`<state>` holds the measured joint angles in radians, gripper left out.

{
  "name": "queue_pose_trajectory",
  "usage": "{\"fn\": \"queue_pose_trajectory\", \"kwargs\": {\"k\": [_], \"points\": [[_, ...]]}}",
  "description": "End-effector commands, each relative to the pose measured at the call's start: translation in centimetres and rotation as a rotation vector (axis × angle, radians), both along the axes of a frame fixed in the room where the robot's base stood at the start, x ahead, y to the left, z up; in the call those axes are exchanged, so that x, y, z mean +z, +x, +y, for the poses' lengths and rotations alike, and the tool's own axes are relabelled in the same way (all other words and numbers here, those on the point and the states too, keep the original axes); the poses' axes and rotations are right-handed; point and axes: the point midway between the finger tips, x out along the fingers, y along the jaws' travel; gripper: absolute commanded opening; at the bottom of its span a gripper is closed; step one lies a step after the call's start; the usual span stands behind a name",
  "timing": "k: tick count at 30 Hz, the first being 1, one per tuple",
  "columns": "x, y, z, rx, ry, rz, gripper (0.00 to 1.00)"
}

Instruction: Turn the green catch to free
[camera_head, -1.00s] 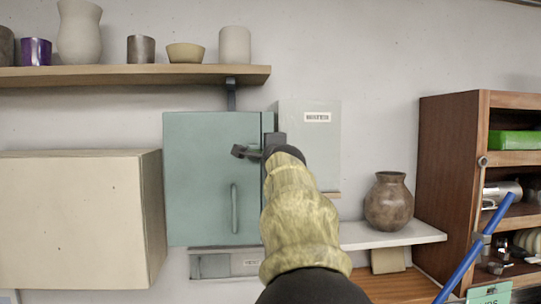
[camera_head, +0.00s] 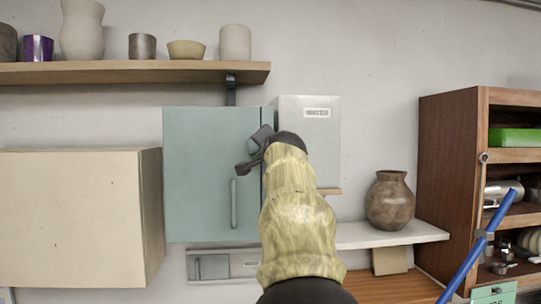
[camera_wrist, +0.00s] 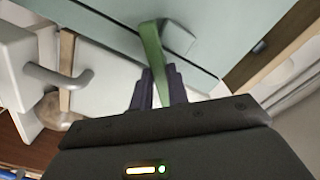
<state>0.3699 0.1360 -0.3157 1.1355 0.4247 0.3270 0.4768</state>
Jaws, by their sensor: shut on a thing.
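The teal cabinet door (camera_head: 198,170) is shut on the wall, with a vertical bar handle (camera_head: 234,204) low on its right side. In the wrist view the green catch (camera_wrist: 151,48) is a flat lever that runs down between the dark fingers of my gripper (camera_wrist: 158,82). The fingers are shut on the catch. In the head view my gripper (camera_head: 250,158) is at the door's right edge, tilted down to the left. My own arm and hand hide most of the catch there.
A grey box labelled WATER (camera_head: 318,140) stands just right of the door. A cream box (camera_head: 75,215) juts out at left. A shelf of pots (camera_head: 130,73) runs above. A brown vase (camera_head: 389,202) stands on a white ledge (camera_head: 400,236) at right.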

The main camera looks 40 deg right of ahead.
Motion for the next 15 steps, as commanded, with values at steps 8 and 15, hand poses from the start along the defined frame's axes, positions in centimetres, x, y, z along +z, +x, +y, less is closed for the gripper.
{"fn": "queue_pose_trajectory", "kwargs": {"k": [8, 15], "points": [[-0.35, 0.04, -0.08, -0.001, -0.222, 0.139, 0.00], [-0.27, 0.02, -0.08, -0.001, -0.415, 0.257, 0.00]]}}
